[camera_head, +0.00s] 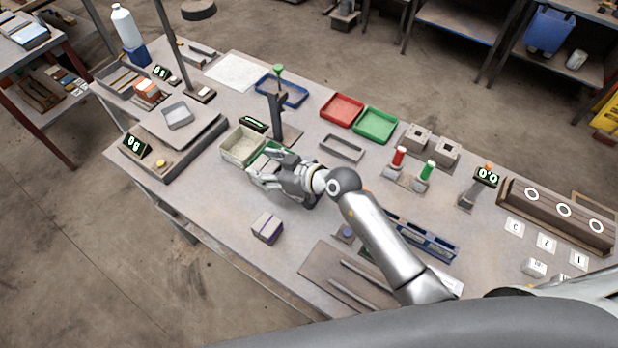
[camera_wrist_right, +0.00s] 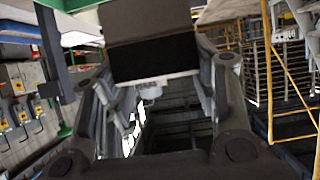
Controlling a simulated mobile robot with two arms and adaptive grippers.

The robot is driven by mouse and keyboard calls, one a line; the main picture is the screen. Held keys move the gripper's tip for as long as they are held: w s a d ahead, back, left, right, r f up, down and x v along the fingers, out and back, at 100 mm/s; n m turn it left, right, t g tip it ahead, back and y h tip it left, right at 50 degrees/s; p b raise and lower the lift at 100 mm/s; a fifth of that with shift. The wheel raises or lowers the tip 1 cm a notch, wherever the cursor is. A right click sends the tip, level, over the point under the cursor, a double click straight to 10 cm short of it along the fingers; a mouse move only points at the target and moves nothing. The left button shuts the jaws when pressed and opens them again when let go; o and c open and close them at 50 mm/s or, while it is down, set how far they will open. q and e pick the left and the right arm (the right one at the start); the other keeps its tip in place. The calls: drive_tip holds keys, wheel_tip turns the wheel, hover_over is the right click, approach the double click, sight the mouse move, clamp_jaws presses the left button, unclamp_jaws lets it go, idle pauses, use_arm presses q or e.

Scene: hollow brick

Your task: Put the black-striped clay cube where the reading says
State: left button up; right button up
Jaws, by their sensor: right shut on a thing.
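My right gripper (camera_head: 268,180) is shut on a block, hanging over the front of the green bin in the head view. In the right wrist view the block, which looks like the black-striped clay cube (camera_wrist_right: 150,25), sits between the fingers (camera_wrist_right: 152,95). It shows a dull brown face and a broad black band. In the head view my fingers hide it. A scale with a flat plate (camera_head: 180,137) and a lit green display (camera_head: 136,144) stands on the left. Its display seems to read zeros. My left gripper is not in view.
A cream bin (camera_head: 232,158) and a green bin (camera_head: 261,152) stand beside my gripper, near a post (camera_head: 277,110). A purple-striped cube (camera_head: 266,229) lies in front. Red (camera_head: 342,106) and green (camera_head: 376,123) trays are behind. The table's front left is mostly clear.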

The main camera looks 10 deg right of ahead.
drive_tip(key=shift+w+d+f+b, duration=0.45)
drive_tip(key=shift+d+f+b, duration=1.1)
drive_tip(key=shift+d, duration=0.25)
drive_tip(key=shift+w+d+f+b, duration=0.5)
drive_tip(key=shift+d+f+b, duration=0.8)
drive_tip(key=shift+d+b, duration=0.45)
drive_tip(key=shift+w+d+f+b, duration=0.45)
drive_tip(key=shift+d+f+b, duration=1.05)
drive_tip(key=shift+d, duration=0.4)
drive_tip(key=f+b, duration=0.3)
drive_tip(key=b, duration=0.3)
drive_tip(key=shift+d+f+b, duration=0.2)
drive_tip(key=shift+b, duration=0.1)
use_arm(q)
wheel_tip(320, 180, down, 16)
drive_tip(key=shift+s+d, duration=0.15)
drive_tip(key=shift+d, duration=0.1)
use_arm(e)
drive_tip(key=shift+r, duration=0.1)
drive_tip(key=o, duration=1)
